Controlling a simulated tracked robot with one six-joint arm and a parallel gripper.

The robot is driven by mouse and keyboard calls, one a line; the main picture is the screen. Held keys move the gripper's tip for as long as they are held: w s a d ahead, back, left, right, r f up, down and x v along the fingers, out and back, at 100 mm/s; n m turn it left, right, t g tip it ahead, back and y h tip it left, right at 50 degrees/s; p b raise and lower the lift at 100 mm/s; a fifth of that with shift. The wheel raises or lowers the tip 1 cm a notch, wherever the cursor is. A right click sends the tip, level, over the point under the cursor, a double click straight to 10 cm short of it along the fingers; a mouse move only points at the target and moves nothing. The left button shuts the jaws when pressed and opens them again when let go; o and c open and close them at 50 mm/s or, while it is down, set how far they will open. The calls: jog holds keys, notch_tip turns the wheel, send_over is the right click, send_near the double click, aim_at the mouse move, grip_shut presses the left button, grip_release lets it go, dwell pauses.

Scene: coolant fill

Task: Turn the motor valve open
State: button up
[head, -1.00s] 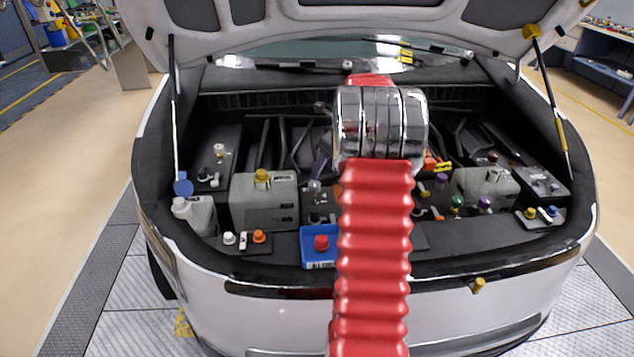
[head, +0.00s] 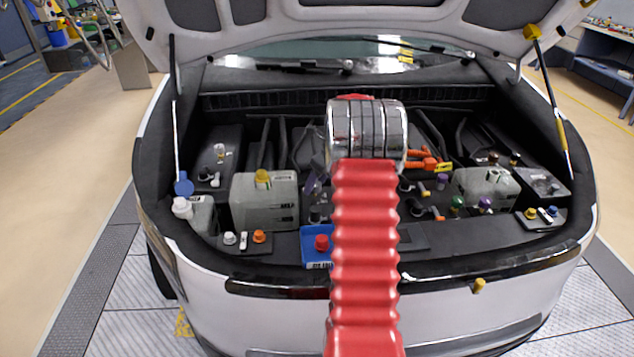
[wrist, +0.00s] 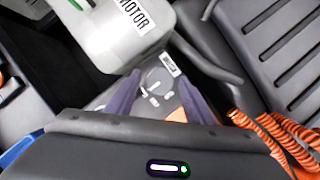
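In the wrist view, the grey tank labelled MOTOR (wrist: 120,38) stands at the top. Just below it is a round grey valve disc (wrist: 157,82) with white marks; I take it for the motor valve. My gripper (wrist: 158,76) has its two purple fingers apart, one on either side of the disc in the picture. Nothing shows held between them, and I cannot tell whether they touch the disc. In the head view, a purple finger (head: 311,182) shows beside a grey tank with a yellow cap (head: 265,202); my red arm hides the rest of the gripper.
Orange coiled hoses (wrist: 280,130) lie right of the gripper in the wrist view. In the head view, a blue box with a red cap (head: 318,256) sits at the bay's front. Another grey tank (head: 485,188) stands right. The raised hood (head: 480,25) hangs above.

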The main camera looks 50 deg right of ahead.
jog(key=shift+d, duration=0.1)
jog(key=c, duration=0.9)
jog(key=shift+c, duration=0.2)
jog(key=n+y, duration=0.1)
jog(key=n, duration=0.1)
jog(key=n+y, duration=0.1)
jog(key=n, duration=0.2)
jog(key=shift+d+g, duration=0.2)
jog(key=shift+g, duration=0.2)
jog(key=n+g+y, duration=0.1)
jog(key=n, duration=0.3)
jog(key=shift+w+d+f+n, duration=0.1)
jog(key=shift+n, duration=0.3)
jog(key=n+g, duration=0.1)
jog(key=n, duration=0.2)
jog(key=shift+w+n+y, duration=0.1)
jog(key=shift+n+y, duration=0.2)
jog(key=shift+y, duration=0.1)
jog(key=shift+w+n+g, duration=0.1)
jog(key=shift+n+g, duration=0.9)
jog(key=shift+n, duration=1.4)
